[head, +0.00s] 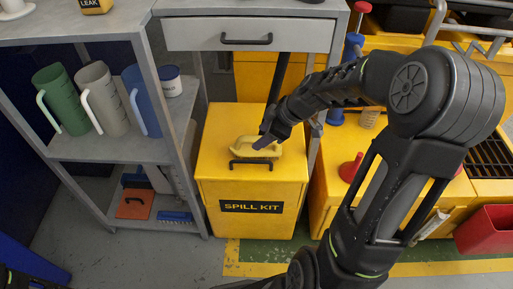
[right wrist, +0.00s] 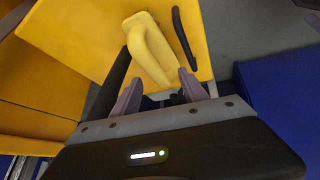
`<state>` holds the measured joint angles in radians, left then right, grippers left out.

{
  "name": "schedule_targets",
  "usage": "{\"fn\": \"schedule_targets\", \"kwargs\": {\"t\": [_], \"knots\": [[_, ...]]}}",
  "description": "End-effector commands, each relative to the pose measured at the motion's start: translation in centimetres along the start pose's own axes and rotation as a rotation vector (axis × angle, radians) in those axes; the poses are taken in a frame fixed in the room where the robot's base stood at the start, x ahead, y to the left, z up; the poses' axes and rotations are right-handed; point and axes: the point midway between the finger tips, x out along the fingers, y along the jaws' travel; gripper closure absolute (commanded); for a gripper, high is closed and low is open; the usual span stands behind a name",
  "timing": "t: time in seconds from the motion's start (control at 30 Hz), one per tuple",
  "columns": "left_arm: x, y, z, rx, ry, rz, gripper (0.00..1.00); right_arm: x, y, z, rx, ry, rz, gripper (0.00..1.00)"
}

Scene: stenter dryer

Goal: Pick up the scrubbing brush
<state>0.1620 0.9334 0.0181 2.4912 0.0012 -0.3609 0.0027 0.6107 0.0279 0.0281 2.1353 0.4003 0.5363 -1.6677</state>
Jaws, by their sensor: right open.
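The yellow scrubbing brush (head: 243,146) lies on the lid of the yellow spill kit bin (head: 217,166). In the right wrist view the brush (right wrist: 150,45) shows a raised loop handle along its top. My right gripper (head: 264,141) is at the brush's right end in the head view and hides part of it. In the right wrist view the fingers of my right gripper (right wrist: 161,92) are open, at the near end of the handle. Nothing is visibly clamped between them; I cannot tell whether they touch it. My left gripper is not in view.
The bin's black lid handle (head: 250,163) is just in front of the brush. A grey shelf (head: 115,149) with jugs stands close on the left. A drawer unit (head: 250,35) is behind. A yellow cart with a red funnel (head: 350,168) is on the right.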

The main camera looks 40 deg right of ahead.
Motion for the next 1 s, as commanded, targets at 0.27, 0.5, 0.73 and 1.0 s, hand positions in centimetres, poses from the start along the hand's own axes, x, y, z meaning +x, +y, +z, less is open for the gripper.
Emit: {"fn": "schedule_targets", "kwargs": {"t": [0.27,0.5,0.73,1.0], "knots": [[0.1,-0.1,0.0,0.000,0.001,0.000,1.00,0.5,0.1,0.1,0.001,0.000,0.000,0.49],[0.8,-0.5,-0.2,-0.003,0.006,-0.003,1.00,4.0,0.3,0.1,0.000,0.000,-0.003,0.49],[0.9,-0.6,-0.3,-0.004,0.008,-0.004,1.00,5.2,0.4,0.0,0.001,0.000,0.001,0.49],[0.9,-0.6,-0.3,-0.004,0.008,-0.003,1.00,5.1,0.4,0.0,0.001,0.000,0.001,0.49]]}}
